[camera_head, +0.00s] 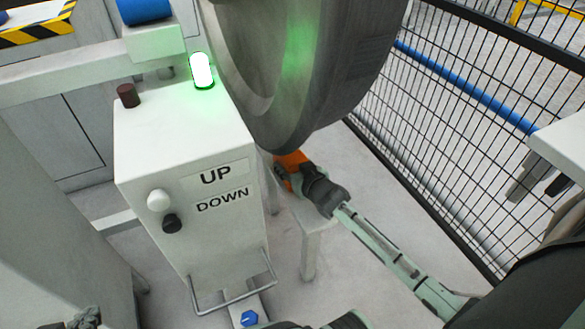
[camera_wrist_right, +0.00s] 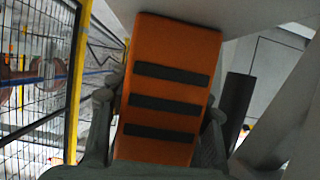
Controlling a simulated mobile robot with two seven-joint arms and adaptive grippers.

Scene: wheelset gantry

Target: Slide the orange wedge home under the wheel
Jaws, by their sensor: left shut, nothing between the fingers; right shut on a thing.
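The big grey wheel (camera_head: 335,60) hangs over the scene at the top middle in the head view. The orange wedge (camera_head: 292,160) shows just below its lower edge, partly hidden by the wheel and my gripper. I cannot tell whether they touch. My right gripper (camera_head: 303,177) reaches in from the lower right and is shut on the wedge. In the right wrist view, the wedge (camera_wrist_right: 165,55) has three dark stripes and sits between the fingers of my right gripper (camera_wrist_right: 160,112). My left gripper (camera_head: 85,318) is at the bottom left edge, partly cut off, shut and empty, far from the wedge.
A white control box (camera_head: 195,170) marked UP and DOWN stands left of the wheel, with a lit green lamp (camera_head: 202,70) on top. A low pale stand (camera_head: 308,240) is under the wedge area. A black mesh fence (camera_head: 440,120) runs along the right.

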